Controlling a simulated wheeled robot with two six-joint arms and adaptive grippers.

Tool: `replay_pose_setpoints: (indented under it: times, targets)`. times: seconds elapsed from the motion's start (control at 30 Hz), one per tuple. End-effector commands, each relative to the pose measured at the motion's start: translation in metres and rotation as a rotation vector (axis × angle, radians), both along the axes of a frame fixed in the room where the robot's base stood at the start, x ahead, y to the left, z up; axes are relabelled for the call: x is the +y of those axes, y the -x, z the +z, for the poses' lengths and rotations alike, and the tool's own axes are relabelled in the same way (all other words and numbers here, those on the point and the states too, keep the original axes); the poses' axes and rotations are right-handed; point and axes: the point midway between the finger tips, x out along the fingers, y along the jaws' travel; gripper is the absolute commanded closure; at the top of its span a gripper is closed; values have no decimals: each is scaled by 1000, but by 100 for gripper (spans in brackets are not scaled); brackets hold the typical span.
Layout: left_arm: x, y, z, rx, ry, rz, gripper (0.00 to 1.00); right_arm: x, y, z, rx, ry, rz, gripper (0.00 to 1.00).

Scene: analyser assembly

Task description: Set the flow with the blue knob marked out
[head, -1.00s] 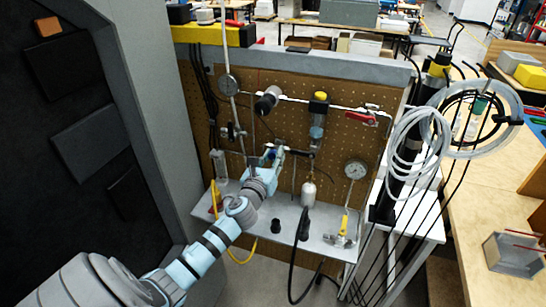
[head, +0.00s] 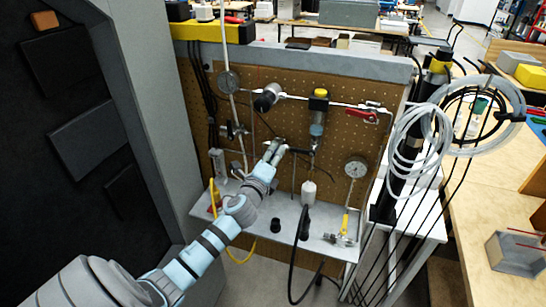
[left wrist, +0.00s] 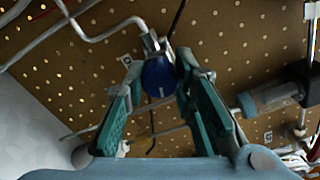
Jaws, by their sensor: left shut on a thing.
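The blue knob (left wrist: 159,76) is round and sits on a valve at the end of bent metal tubing on the brown pegboard (head: 330,166). A short pale line marks its face. My left gripper (left wrist: 160,82) has its teal pads on either side of the knob and is shut on it. In the head view my left gripper (head: 275,149) reaches the pegboard left of the middle, and its fingers hide the knob. My right gripper is not in view.
A red-handled valve (head: 362,115), gauges (head: 356,168) and a filter with a yellow top (head: 319,110) are on the pegboard. A grey shelf (head: 265,215) lies below. Coiled clear tubing (head: 412,150) hangs at the right. A grey cabinet (head: 150,110) stands at the left.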

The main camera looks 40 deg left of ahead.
Motion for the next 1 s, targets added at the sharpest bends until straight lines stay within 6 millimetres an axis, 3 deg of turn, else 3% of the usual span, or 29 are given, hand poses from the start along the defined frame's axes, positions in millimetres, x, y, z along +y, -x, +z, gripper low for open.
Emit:
replay_pose_setpoints:
  times: [1.0]
  targets:
    - [0,0,-3,-314,910,3,100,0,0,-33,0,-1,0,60]
